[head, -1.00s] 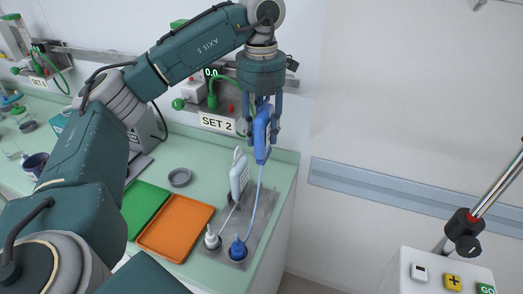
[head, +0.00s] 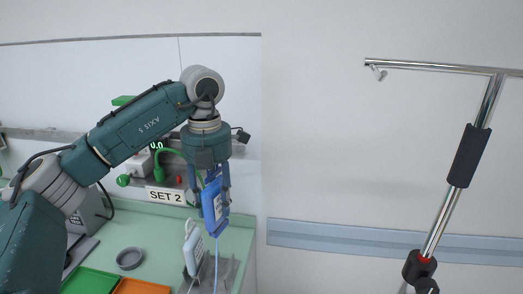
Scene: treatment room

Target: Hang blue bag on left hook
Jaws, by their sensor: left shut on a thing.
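My left gripper (head: 213,185) points down and is shut on the blue bag (head: 216,208), holding it upright above the counter's right end. A thin light-blue tube hangs from the bag's lower end. A chrome stand (head: 437,220) with a black grip rises at the right. Its top bar (head: 440,67) runs to the left and carries a small hook (head: 377,73) near its left end. The bag is well to the left of this hook and lower in the picture. Any hook farther right is out of view. My right gripper is not in view.
A white bag (head: 194,248) stands on the counter (head: 150,225) just left of the blue bag. A grey ring-shaped dish (head: 130,258), a green tray (head: 90,282) and an orange tray (head: 135,287) lie nearby. The wall between bag and stand is clear.

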